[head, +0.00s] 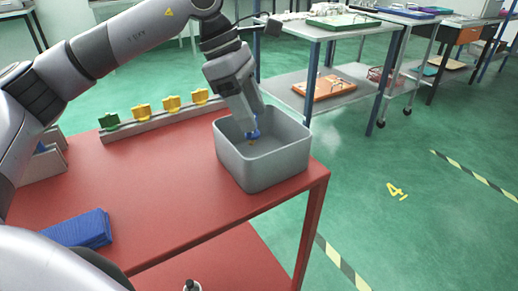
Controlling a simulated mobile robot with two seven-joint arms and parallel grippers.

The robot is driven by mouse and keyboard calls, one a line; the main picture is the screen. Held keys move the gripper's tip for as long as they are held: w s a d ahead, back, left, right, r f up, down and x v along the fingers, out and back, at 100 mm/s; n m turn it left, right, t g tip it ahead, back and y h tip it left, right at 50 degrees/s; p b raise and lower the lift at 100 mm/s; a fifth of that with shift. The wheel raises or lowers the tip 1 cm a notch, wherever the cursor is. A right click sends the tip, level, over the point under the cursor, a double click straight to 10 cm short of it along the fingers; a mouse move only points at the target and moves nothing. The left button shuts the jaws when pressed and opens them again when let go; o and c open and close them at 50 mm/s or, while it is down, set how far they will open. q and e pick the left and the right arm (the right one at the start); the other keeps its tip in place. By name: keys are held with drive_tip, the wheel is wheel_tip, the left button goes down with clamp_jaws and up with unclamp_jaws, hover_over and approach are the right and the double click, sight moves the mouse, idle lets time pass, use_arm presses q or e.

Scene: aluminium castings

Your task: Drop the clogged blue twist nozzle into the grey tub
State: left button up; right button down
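The grey tub (290,164) stands open at the right end of the red table. My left gripper (252,128) reaches down from above into the tub's opening, with its fingertips below the level of the back rim. The blue twist nozzle (254,135) is between the fingertips, mostly hidden by them; only a small blue part shows. A small orange-brown spot shows just under it, too small to tell what it is. The nozzle appears to be held above the tub floor, clear of the walls. My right gripper is out of view.
A grey rack (165,122) with a green and several yellow nozzles stands along the table's back edge. A folded blue cloth (82,230) lies at the front left. A grey bin (42,165) stands at the left. The red table (160,185) is clear in the middle.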

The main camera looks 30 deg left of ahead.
use_arm(q)
drive_tip(key=shift+o, duration=1.3)
drive_tip(key=p+v, duration=0.1)
drive_tip(key=v, duration=0.6)
drive_tip(key=shift+r, duration=0.1)
